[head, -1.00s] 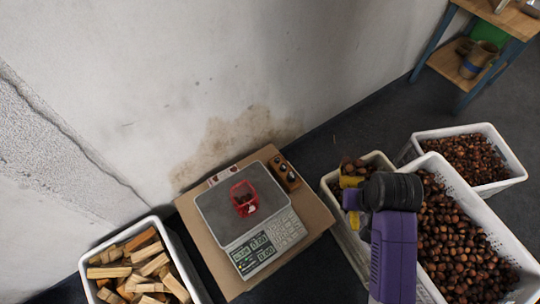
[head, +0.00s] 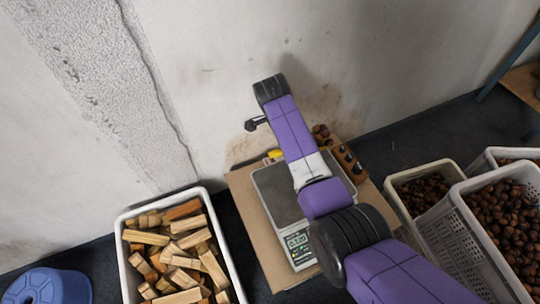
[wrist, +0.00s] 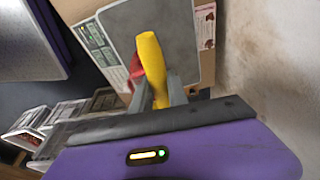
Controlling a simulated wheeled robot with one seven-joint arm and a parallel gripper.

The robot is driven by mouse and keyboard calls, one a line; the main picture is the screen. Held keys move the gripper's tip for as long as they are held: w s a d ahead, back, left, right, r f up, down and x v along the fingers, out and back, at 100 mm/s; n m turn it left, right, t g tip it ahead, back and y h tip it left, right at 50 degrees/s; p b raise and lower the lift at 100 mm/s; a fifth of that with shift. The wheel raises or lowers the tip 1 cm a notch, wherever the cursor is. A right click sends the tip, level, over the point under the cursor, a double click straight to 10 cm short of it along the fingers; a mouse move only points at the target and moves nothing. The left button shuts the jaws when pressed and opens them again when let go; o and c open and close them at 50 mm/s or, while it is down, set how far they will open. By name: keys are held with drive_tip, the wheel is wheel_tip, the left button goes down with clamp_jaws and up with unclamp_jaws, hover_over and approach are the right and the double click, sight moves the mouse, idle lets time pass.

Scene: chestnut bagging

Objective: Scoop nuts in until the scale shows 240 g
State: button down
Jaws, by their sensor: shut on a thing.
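My gripper (wrist: 158,92) is shut on the yellow handle of the scoop (wrist: 152,62). In the head view, a bit of the yellow handle (head: 274,154) shows left of my arm, over the scale's far edge. Brown nuts (head: 320,131) show right of my arm, seemingly in the scoop, whose bowl I cannot make out. The scale (head: 275,190) lies under my arm, its plate also in the wrist view (wrist: 188,25). Its display (head: 297,240) is lit, with digits too small to read surely. A red container (wrist: 137,72) shows partly behind the handle; my arm hides it in the head view.
Crates of nuts stand at right: a smaller one (head: 395,184) and a large one (head: 465,235). A crate of wood pieces (head: 122,250) is at left, with a blue stool (head: 45,287) beyond it. A wooden block with knobs (head: 345,160) is beside the scale. The wall rises close behind.

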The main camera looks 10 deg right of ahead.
drive_tip(key=w+a+m+g+b, duration=0.1)
drive_tip(key=w+a+m+b, duration=0.2)
drive_tip(key=a+m+b, duration=0.2)
drive_tip(key=shift+a+m+y, duration=0.25)
drive_tip(key=shift+m+y, duration=0.05)
drive_tip(key=shift+m, duration=0.6)
drive_tip(key=shift+s+d+y+p, duration=0.15)
drive_tip(key=shift+y+p, duration=0.15)
drive_tip(key=shift+p, duration=1.35)
drive_tip(key=shift+d+t+y+p, duration=0.2)
drive_tip(key=shift+y+p, duration=0.45)
drive_tip(key=shift+p, duration=0.7)
drive_tip(key=shift+d+t+y+p, duration=0.2)
drive_tip(key=shift+y+p, duration=0.45)
drive_tip(key=shift+p, duration=0.65)
drive_tip(key=shift+s+d+r+y+p, duration=0.1)
drive_tip(key=shift+r+y+p, duration=0.25)
drive_tip(key=shift+p, duration=0.4)
